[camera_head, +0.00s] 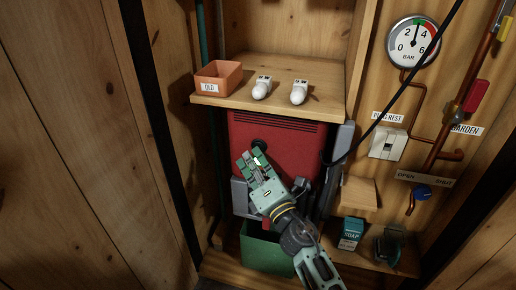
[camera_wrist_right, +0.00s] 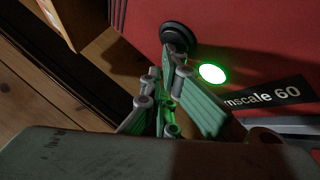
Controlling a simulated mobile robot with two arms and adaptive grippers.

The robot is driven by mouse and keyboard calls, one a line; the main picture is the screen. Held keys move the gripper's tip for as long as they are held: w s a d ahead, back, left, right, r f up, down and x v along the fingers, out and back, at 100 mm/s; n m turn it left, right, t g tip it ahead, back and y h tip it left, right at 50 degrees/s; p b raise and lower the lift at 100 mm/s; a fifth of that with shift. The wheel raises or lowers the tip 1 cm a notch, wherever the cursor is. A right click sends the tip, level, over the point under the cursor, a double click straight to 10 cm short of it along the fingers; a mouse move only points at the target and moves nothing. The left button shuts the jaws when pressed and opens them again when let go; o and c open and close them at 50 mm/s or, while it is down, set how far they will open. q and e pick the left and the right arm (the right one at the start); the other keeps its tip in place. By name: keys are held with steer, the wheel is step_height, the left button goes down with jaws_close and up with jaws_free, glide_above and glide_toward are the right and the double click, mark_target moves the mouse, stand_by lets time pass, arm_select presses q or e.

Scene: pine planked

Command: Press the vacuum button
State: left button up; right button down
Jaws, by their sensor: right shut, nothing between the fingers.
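The vacuum is a red box (camera_head: 300,143) under the wooden shelf, with a dark vented top edge. Its red front (camera_wrist_right: 260,28) fills the upper right of the right wrist view. A round black button (camera_wrist_right: 178,33) is on that front, and a lamp (camera_wrist_right: 212,73) beside it glows green. My right gripper (camera_head: 250,158) is shut and empty, in front of the red box. In the wrist view its fingertips (camera_wrist_right: 175,54) overlap the lower edge of the black button; I cannot tell how firmly they touch it. My left gripper is out of view.
The shelf (camera_head: 330,73) above holds an orange box (camera_head: 218,76) marked OLD and two white bulb-like items (camera_head: 262,87). A green bin (camera_head: 262,252) is below. A SOAP box (camera_head: 351,233), switch (camera_head: 388,143), gauge (camera_head: 413,42) and pipes are at right. A black cable (camera_head: 395,95) crosses there.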

stand_by(0.5)
steer(key=shift+s+a, duration=0.25)
steer(key=shift+s, duration=0.5)
steer(key=s, duration=0.1)
steer(key=s+a, duration=0.1)
steer(key=s, duration=0.1)
steer(key=s+p, duration=0.1)
steer(key=shift+s+a, duration=0.25)
steer(key=shift+s, duration=0.15)
stand_by(0.4)
